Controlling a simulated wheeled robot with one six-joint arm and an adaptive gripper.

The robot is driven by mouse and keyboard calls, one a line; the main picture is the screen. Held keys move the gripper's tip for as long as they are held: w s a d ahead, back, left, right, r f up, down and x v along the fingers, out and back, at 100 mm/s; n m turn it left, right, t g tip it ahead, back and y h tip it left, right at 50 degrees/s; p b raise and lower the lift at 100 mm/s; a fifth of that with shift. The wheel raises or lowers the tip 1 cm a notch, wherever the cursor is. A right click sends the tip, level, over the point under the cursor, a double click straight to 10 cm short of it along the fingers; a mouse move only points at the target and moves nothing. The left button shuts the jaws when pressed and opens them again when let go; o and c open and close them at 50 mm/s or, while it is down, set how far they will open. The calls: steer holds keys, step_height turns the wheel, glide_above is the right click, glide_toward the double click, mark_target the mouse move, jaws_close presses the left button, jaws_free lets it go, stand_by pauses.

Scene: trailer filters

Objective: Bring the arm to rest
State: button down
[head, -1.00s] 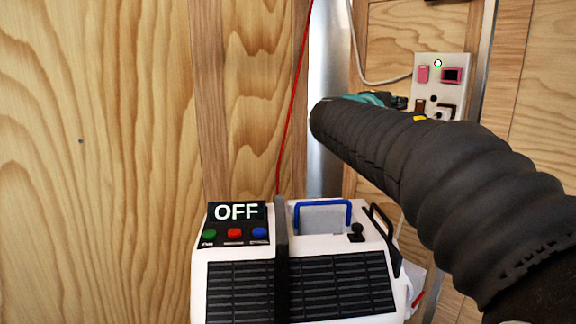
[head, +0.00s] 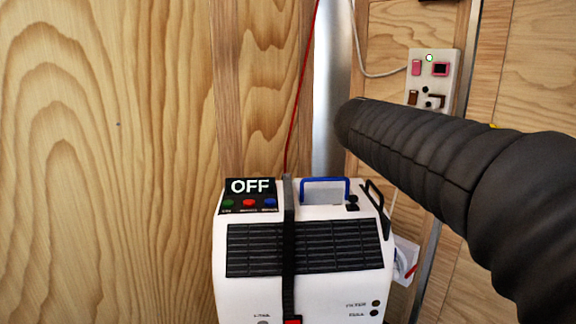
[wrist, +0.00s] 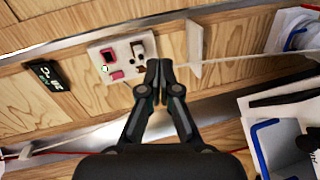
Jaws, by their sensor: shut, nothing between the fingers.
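My gripper (wrist: 158,80) shows in the wrist view with its two black fingers together and nothing between them. It is in the air in front of the wooden wall, just below the socket panel (wrist: 125,55) in that picture; I cannot tell if it touches anything. In the head view my black ribbed arm (head: 440,160) reaches in from the right and hides the gripper. The socket panel also shows in the head view (head: 432,70), beyond the arm.
A white filter machine (head: 300,292) with an OFF display (head: 250,187) and a blue handle (head: 325,181) stands below left of my arm. A metal pipe (head: 331,100) and a red cord (head: 303,85) run up the wall.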

steer(key=s+a+f+m+g+y+p, duration=0.1)
steer(key=s+a+f+m+y, duration=0.1)
steer(key=s+f, duration=0.6)
steer(key=s+a+f+m+g+y+p, duration=0.1)
steer(key=s+a+f+m+g+y, duration=0.1)
steer(key=s+a+f+y, duration=0.3)
steer(key=s+a+f+m+g+y+p, duration=0.1)
steer(key=s+a+f+m+y, duration=0.2)
steer(key=s+f, duration=0.9)
steer(key=s+a+y, duration=0.1)
steer(key=s+y, duration=0.1)
steer(key=shift+s+g+p, duration=0.4)
